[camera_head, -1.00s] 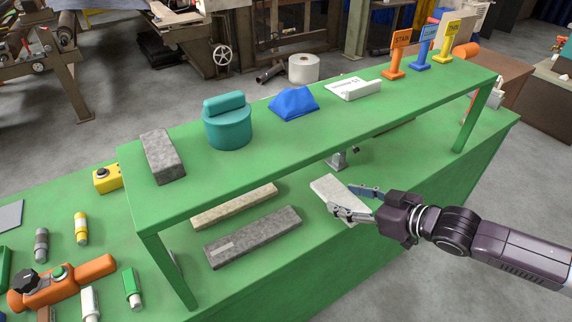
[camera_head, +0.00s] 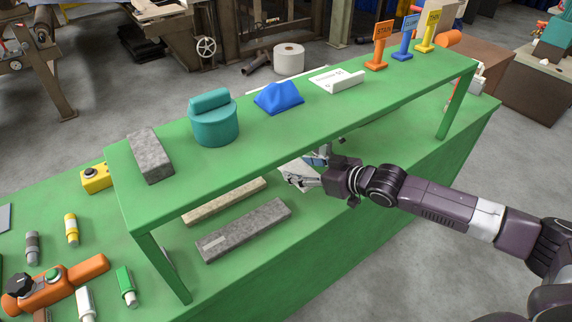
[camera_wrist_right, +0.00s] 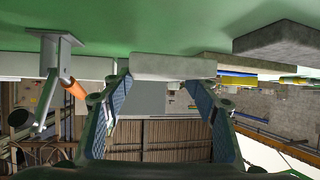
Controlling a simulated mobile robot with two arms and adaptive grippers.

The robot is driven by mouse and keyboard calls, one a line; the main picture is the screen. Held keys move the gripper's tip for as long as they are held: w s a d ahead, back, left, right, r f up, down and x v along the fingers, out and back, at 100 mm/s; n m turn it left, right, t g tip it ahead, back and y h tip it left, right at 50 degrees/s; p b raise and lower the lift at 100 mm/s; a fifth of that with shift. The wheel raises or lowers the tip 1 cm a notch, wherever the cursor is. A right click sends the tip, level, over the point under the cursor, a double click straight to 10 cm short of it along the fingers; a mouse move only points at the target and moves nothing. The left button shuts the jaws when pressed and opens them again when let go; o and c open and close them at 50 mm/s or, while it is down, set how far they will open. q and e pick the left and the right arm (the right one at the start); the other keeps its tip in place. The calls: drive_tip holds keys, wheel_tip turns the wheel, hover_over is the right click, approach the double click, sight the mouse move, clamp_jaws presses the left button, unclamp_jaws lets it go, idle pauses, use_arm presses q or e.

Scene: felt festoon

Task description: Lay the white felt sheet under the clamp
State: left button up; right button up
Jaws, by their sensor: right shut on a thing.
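My right gripper (camera_head: 305,169) is under the green shelf, shut on the white felt sheet (camera_head: 294,165). Much of the sheet is hidden by the fingers and shelf. In the right wrist view, which is upside down, the pale slab (camera_wrist_right: 172,67) lies at the tips of the right gripper (camera_wrist_right: 158,84), close to the green surface. The clamp, a metal bracket with a lever and orange grip (camera_wrist_right: 74,88), stands to the left there, apart from the sheet. In the head view the clamp is largely hidden. My left gripper is not in view.
The green shelf (camera_head: 245,160) and its legs (camera_head: 163,268) limit room above. A dark grey slab (camera_head: 244,230) and a beige slab (camera_head: 225,201) lie left of the gripper. Another pale slab (camera_wrist_right: 20,66) is beyond the clamp. Green bench is bare in front.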

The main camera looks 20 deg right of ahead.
sight(286, 168)
drive_tip(key=w+a, duration=0.2)
drive_tip(key=w, duration=0.1)
drive_tip(key=w+a, duration=0.1)
drive_tip(key=w, duration=0.1)
drive_tip(key=shift+p, duration=0.3)
drive_tip(key=shift+f+p, duration=0.35)
drive_tip(key=shift+f, duration=1.45)
drive_tip(key=shift+s, duration=0.1)
drive_tip(key=shift+f, duration=0.15)
drive_tip(key=o, duration=1.1)
